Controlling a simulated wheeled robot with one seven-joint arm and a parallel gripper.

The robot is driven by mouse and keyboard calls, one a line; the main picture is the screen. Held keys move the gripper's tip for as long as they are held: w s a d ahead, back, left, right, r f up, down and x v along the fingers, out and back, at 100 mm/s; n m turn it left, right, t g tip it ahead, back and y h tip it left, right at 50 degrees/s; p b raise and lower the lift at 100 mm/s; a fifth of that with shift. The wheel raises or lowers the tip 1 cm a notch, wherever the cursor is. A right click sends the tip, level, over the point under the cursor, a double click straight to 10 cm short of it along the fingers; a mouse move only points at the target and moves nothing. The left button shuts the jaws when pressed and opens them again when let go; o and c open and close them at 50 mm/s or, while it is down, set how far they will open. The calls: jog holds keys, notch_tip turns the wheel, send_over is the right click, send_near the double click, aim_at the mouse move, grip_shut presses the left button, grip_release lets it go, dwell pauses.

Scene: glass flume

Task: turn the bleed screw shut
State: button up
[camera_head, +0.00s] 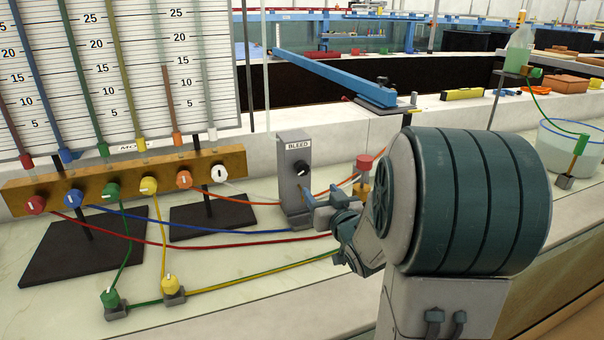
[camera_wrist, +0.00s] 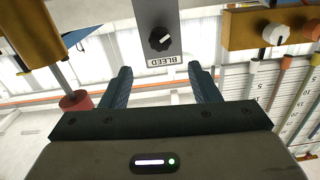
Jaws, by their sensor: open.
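The bleed screw is a round black knob with a white mark (camera_head: 303,168) on the face of a grey upright block labelled BLEED (camera_head: 297,190). In the wrist view, which is upside down, the knob (camera_wrist: 160,39) shows beyond my fingertips, roughly centred between them. My gripper (camera_head: 310,207) is near the lower front of the block, below the knob in the head view. In the wrist view my gripper (camera_wrist: 161,72) has its two blue fingers spread with nothing between them. The knob is clear of both fingers. Any finger contact with the block cannot be told.
A brass manifold (camera_head: 130,178) with several coloured knobs stands left of the block, under a scaled tube board (camera_head: 115,75). Coloured hoses cross the bench. A red-capped brass fitting (camera_head: 363,163) stands close right of the block; its red part (camera_wrist: 76,101) is beside my finger.

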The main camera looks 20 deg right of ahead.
aim_at(304, 170)
jog(key=w, duration=1.3)
jog(key=shift+w, duration=0.1)
jog(key=c, duration=1)
